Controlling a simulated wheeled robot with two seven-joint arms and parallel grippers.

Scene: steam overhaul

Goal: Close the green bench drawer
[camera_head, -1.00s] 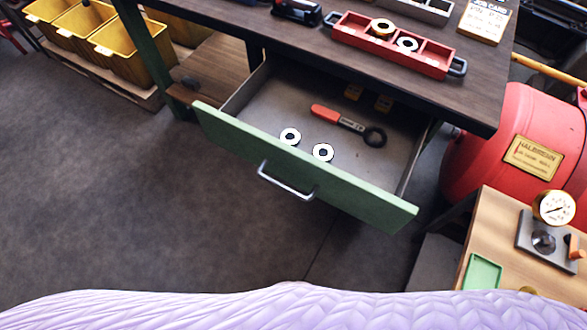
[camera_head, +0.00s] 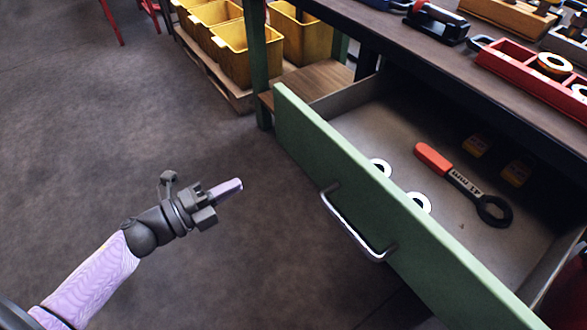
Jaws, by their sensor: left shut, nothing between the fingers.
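The green bench drawer (camera_head: 345,168) stands pulled out from under the dark bench, its green front facing me. A metal bar handle (camera_head: 350,225) is on the front. Inside lie a red-handled ring wrench (camera_head: 462,184) and two white rings, one of them (camera_head: 419,202) near the front panel and partly hidden by it. My left gripper (camera_head: 236,187) is shut and empty, to the left of the drawer front and apart from it, pointing toward it. My right gripper is not in view.
The bench top (camera_head: 440,60) carries a red tray (camera_head: 510,62) with rings and a black-and-red tool (camera_head: 437,22). Yellow bins (camera_head: 229,54) stand on a pallet at the back left. The floor (camera_head: 110,120) left of the drawer is clear.

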